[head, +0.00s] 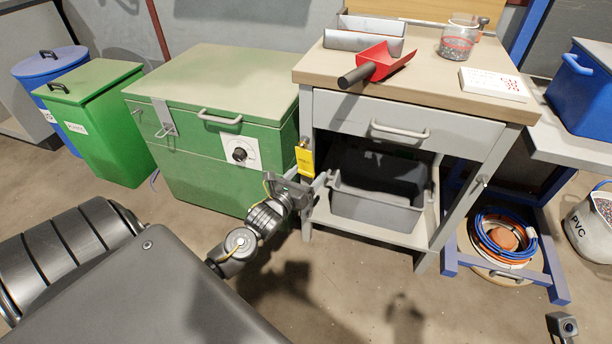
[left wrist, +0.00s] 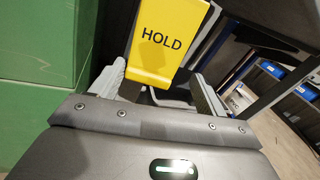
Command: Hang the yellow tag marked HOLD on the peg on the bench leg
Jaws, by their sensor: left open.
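The yellow tag marked HOLD (head: 305,161) hangs upright at the front left leg of the bench (head: 307,210), just under a small brass-coloured piece (head: 303,143) that looks like the peg. Whether its hole is around the peg cannot be made out. My left gripper (head: 300,181) is open just below and in front of the tag. In the left wrist view the tag (left wrist: 157,42) faces me, its lower edge between the two spread fingers (left wrist: 158,88), with gaps on both sides. Its top is cut off there. My right gripper does not show.
A green chest (head: 205,120) stands close left of the bench leg. A grey bin (head: 375,195) sits on the bench's lower shelf. A red scoop (head: 385,62) and jar (head: 459,40) are on top. Floor in front is clear.

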